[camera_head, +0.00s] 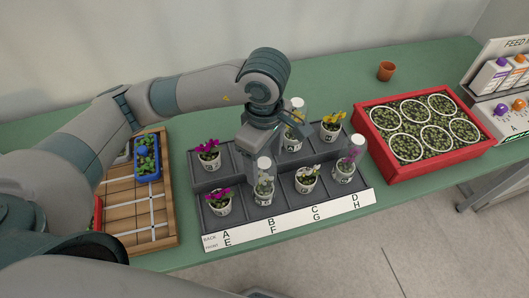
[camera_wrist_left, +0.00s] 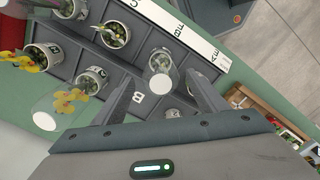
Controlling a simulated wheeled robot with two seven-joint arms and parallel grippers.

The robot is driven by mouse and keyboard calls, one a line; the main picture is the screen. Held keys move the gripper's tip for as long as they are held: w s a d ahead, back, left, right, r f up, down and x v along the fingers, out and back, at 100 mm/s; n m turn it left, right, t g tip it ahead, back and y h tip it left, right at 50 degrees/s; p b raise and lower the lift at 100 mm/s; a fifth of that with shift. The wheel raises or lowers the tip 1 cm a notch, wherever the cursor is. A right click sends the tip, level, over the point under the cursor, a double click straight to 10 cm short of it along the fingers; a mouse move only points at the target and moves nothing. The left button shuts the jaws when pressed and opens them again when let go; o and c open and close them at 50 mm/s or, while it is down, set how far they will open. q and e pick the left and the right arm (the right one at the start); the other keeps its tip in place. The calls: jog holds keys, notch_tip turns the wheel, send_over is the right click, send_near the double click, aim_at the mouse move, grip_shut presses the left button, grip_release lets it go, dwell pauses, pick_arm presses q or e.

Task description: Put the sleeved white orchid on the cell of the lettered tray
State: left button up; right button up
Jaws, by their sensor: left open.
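The sleeved white orchid (camera_head: 264,184) stands upright in a front cell near the letter F of the grey lettered tray (camera_head: 286,216). Its clear sleeve rises around it, and it also shows in the left wrist view (camera_wrist_left: 160,64), just beyond the fingertips. My left gripper (camera_head: 262,150) points down over the tray, behind the sleeve's top in the head view. In the left wrist view its fingers (camera_wrist_left: 166,92) are spread apart with nothing held between them. The gripper and arm hide part of the back row near B. My right gripper is not in view.
Magenta orchids (camera_head: 209,156) fill the left cells. A sleeved yellow orchid (camera_head: 294,127), a yellow one (camera_head: 333,128), a bare white one (camera_head: 306,180) and a sleeved purple one (camera_head: 345,168) stand rightward. A red crate (camera_head: 437,166) is right; a wooden tray (camera_head: 121,215) is left.

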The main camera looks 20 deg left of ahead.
pick_arm(q)
jog(key=shift+r+b, duration=0.35)
jog(key=shift+r, duration=1.45)
